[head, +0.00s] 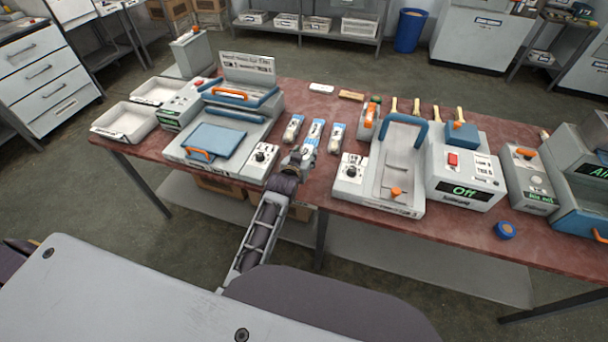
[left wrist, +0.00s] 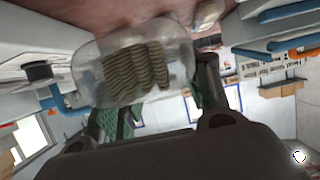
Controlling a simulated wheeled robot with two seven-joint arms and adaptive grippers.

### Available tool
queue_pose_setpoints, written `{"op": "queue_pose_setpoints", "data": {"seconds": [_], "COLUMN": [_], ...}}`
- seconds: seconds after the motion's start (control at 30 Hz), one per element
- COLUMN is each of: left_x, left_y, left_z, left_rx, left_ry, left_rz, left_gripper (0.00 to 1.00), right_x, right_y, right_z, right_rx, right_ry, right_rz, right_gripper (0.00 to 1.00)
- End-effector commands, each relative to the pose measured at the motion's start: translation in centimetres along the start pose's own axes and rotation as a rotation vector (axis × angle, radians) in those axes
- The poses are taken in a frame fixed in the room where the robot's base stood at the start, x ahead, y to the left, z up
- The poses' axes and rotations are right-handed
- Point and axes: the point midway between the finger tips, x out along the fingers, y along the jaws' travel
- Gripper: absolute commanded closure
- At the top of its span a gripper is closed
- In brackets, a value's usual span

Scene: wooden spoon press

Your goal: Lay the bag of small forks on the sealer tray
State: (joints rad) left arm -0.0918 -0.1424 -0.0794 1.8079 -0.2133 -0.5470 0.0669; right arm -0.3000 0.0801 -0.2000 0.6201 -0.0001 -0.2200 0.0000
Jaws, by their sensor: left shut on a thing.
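My left gripper (head: 300,160) is at the table's front edge, between the two large machines. In the left wrist view a clear bag (left wrist: 140,68) with a stack of wavy brown wooden pieces lies between its fingers (left wrist: 160,112). The gripper is shut on this bag, which looks like the middle of three bags in the head view (head: 313,132). The sealer (head: 254,150) stands to the left, with a flat blue tray (head: 216,139) in front of its bar. My right gripper is not in view.
White bins (head: 125,122) are at the far left.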

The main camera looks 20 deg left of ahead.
Motion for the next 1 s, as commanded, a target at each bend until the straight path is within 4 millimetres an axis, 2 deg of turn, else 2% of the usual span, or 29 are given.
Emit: {"op": "queue_pose_setpoints", "data": {"seconds": [0.27,0.77,1.0], "left_x": [1.2,1.5,2.3], "left_y": [0.0,0.0,0.0], "left_z": [3.0,3.7,5.7], "left_rx": [0.0,0.0,0.0], "left_ry": [-0.003,-0.002,-0.003], "left_rz": [0.0,0.0,0.001], "left_gripper": [0.7,0.7,0.7], "right_x": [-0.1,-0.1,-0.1], "right_y": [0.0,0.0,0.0], "right_z": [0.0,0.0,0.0], "right_rx": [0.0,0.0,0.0], "right_ry": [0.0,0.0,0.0], "right_rz": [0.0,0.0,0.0], "right_gripper": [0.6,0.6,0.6]}}
